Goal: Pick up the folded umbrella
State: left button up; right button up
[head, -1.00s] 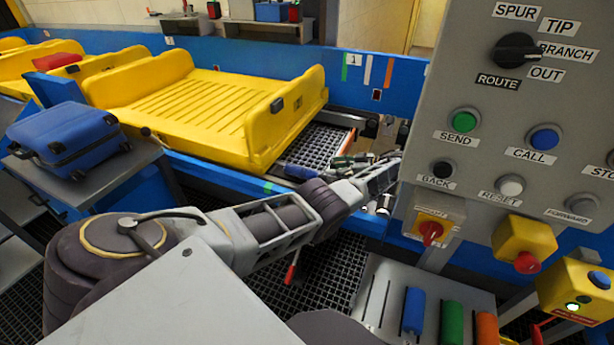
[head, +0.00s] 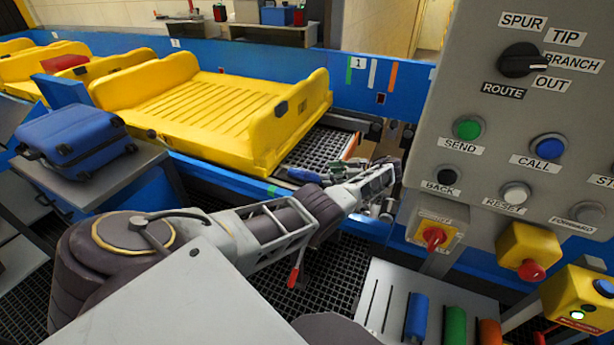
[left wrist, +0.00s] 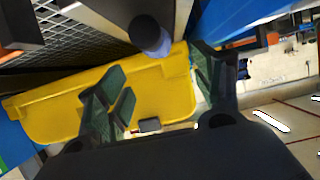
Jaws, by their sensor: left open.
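A dark blue rolled thing, which looks like the folded umbrella (head: 303,174), lies low by the near edge of the conveyor, just right of the yellow tray. In the left wrist view a dark blue round end, likely the umbrella's (left wrist: 150,36), shows beyond and between my fingers. My left gripper (head: 347,169) is a little right of it in the head view, partly hidden by its own wrist. In the left wrist view its green-padded fingers (left wrist: 165,76) are spread with nothing between them. The umbrella's full length is hidden. My right gripper is not in view.
The yellow tray (head: 245,126) stands left of the umbrella on the conveyor. A grey control panel (head: 470,100) rises close on the right. A blue suitcase (head: 72,142) rests on a side table.

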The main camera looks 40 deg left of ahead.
aim_at(313, 174)
pick_arm(q)
jog(key=x, duration=0.3)
jog(key=shift+a+p, duration=0.2)
jog(key=shift+p, duration=0.1)
jog(key=shift+s+a+f, duration=0.2)
jog(key=shift+a+f, duration=0.1)
jog(key=shift+a, duration=0.15)
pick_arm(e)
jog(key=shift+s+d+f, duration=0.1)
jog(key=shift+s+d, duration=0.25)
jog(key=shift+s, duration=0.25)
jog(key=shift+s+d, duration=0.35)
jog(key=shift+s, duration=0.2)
pick_arm(q)
jog(key=shift+a, duration=0.1)
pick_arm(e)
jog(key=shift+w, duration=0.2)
